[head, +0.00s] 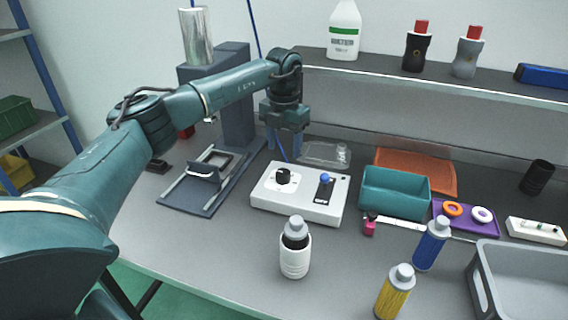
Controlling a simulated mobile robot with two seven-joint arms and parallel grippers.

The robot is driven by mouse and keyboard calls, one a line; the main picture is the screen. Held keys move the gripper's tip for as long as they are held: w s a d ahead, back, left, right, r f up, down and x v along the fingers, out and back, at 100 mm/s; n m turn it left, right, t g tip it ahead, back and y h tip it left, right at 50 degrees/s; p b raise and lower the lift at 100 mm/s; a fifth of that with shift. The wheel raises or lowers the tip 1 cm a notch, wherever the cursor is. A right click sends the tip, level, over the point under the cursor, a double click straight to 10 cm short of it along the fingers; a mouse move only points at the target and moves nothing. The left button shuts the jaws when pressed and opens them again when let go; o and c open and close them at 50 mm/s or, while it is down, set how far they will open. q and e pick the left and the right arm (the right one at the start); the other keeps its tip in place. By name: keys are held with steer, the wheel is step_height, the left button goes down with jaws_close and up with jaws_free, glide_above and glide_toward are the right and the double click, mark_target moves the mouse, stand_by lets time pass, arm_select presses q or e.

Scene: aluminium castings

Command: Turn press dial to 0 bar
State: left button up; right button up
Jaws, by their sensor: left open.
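A white control box (320,204) sits on the grey table in front of the press. The dial's scale marks are too small to read. On its right part is a blue-knobbed lever (325,180) in a black slot. My left gripper (284,145) hangs pointing down, open and empty, above and behind the box, apart from the dial. My right gripper is not in view.
The press (238,120) with a metal frame stands to the left. A teal bin (394,194) and an orange tray (440,177) are at right. A white bottle (295,252) stands in front of the box. Blue and yellow bottles and a grey crate (530,252) stand at front right.

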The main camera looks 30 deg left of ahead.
arm_select(q)
step_height(320, 180, up, 5)
steer(key=shift+r, duration=0.1)
stand_by(0.7)
